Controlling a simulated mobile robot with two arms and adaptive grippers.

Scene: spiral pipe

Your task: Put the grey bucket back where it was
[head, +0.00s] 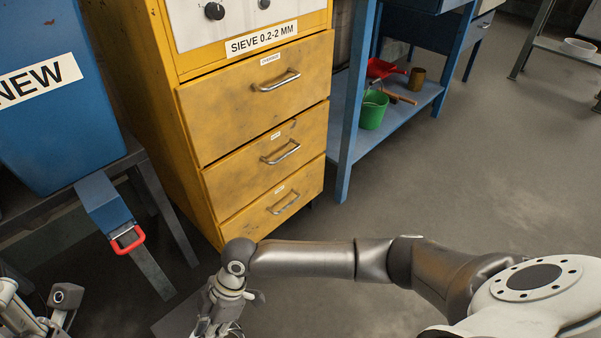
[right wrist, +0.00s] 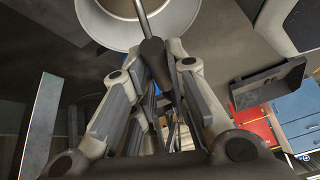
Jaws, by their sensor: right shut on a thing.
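My right gripper (head: 218,318) is low in front of the yellow drawer cabinet in the head view. In the right wrist view its fingers (right wrist: 160,85) are shut on the dark grip of a thin metal rod. The rod runs to a pale grey round vessel (right wrist: 101,22), cut off by the top edge, which looks like the grey bucket. I cannot make out the bucket in the head view. Part of my left arm and gripper (head: 38,312) shows at the bottom left corner; its fingers are not clear.
The yellow cabinet (head: 240,115) stands ahead. A blue bin (head: 75,120) stands left on a dark stand. A blue shelf (head: 350,140) holds a green bucket (head: 373,110), red scoop (head: 380,68) and brown cup (head: 417,78). Floor (head: 470,170) at the right is clear.

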